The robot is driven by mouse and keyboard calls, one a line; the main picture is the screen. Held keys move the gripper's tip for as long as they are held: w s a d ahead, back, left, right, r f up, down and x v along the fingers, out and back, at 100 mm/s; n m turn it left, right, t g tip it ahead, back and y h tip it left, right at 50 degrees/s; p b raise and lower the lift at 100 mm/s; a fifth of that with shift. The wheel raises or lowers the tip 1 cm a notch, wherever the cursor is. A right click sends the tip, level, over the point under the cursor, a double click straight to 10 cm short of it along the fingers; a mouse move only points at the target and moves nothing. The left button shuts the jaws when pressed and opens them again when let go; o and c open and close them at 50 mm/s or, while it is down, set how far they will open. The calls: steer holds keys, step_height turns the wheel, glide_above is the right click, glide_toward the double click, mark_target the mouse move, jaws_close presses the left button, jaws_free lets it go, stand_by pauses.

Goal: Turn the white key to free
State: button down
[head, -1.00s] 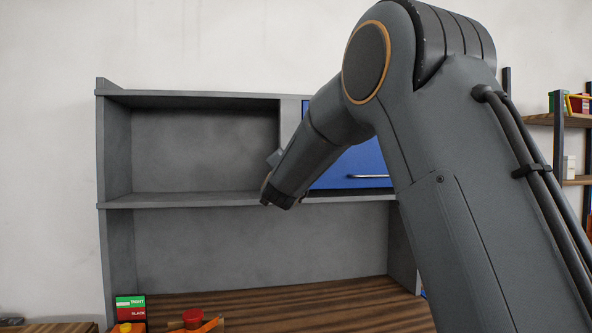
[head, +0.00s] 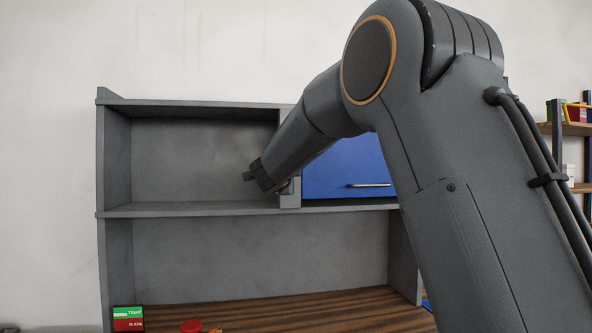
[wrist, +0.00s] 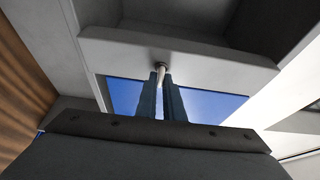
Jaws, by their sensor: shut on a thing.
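My gripper (wrist: 162,94) shows in the wrist view with its two dark fingers close together. It is shut on a small pale rod-like thing (wrist: 161,68) at the fingertips. I cannot tell for certain whether this is the white key. Behind the fingers is a blue surface (wrist: 205,103), below a grey board. In the head view my arm reaches to the cabinet divider, left of the blue door (head: 340,168), and I cannot make out the fingers or a white key there.
A grey shelf cabinet (head: 112,160) stands on a wooden top (head: 290,309). A green and red TIGHT/SLACK sign (head: 128,318) and a red knob (head: 191,326) are at lower left. The blue door has a metal handle (head: 369,185). The left compartment looks empty.

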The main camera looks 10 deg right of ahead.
stand_by(0.4)
steer(key=c, duration=1.9)
jaws_free()
steer(key=shift+o, duration=0.2)
steer(key=shift+s, duration=0.1)
steer(key=b+v, duration=0.2)
steer(key=v, duration=0.5)
steer(key=shift+s, duration=0.3)
steer(key=shift+a, duration=0.15)
